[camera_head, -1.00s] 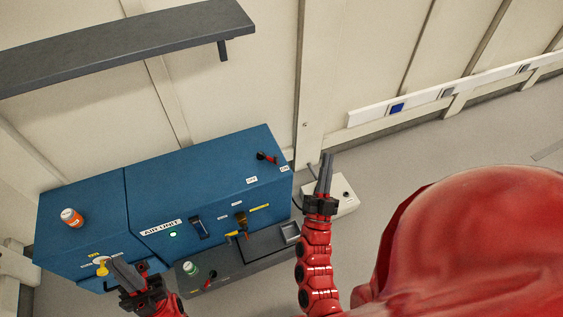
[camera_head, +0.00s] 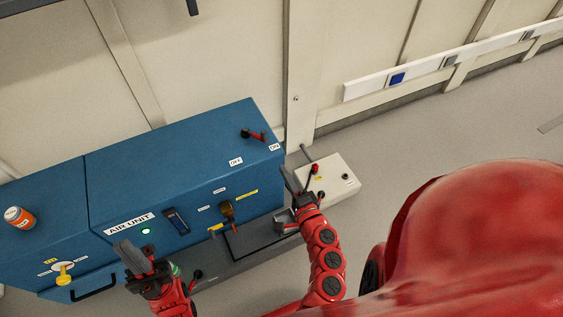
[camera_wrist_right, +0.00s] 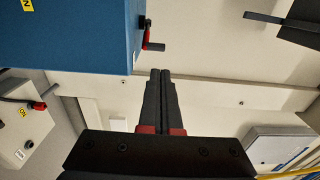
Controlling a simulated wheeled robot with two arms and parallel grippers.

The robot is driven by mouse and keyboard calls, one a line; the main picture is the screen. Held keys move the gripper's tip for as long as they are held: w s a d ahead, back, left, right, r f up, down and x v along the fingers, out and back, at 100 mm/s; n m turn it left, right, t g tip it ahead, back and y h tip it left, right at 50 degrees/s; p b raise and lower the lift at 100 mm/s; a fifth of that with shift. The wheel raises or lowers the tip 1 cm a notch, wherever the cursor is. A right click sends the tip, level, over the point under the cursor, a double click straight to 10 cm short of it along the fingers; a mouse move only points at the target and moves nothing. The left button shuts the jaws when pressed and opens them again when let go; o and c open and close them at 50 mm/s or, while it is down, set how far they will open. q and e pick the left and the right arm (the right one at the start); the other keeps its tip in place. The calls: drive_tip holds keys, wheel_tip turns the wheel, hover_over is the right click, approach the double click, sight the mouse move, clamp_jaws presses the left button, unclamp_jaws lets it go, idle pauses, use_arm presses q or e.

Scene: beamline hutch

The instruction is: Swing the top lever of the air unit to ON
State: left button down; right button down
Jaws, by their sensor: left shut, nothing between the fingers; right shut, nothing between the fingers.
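The blue air unit (camera_head: 190,165) stands against the wall. Its top lever (camera_head: 254,134), black pivot with a red arm and dark tip, sits at the far right of the top; its arm points toward the ON label (camera_head: 275,147), away from the OFF label (camera_head: 236,161). My right gripper (camera_head: 289,180) is shut and empty just off the unit's right end, apart from the lever. In the right wrist view the lever (camera_wrist_right: 149,38) shows beyond the shut fingertips (camera_wrist_right: 160,72), slightly left. My left gripper (camera_head: 126,250) is shut and empty before the unit's front.
A white box with a red lever (camera_head: 335,178) stands on the floor right of the unit. An orange-labelled jar (camera_head: 19,217) is on the unit's left top. A yellow knob (camera_head: 64,275) and a brush (camera_head: 227,209) are at the front. Floor at right is free.

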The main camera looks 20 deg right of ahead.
sight(265, 135)
drive_tip(key=w, duration=1.2)
drive_tip(key=shift+w, duration=0.35)
drive_tip(key=shift+w+d+n+y, duration=0.3)
drive_tip(key=shift+d+n+y, duration=0.35)
drive_tip(key=shift+y, duration=0.25)
drive_tip(key=shift+w+d+f+n+y+b, duration=0.15)
drive_tip(key=shift+d+n+y+b, duration=0.15)
drive_tip(key=shift+y, duration=0.2)
drive_tip(key=shift+w+d+n+g+y+b, duration=0.25)
drive_tip(key=shift+d+n+g+y+b, duration=0.15)
drive_tip(key=shift+y, duration=0.4)
drive_tip(key=shift+a, duration=0.1)
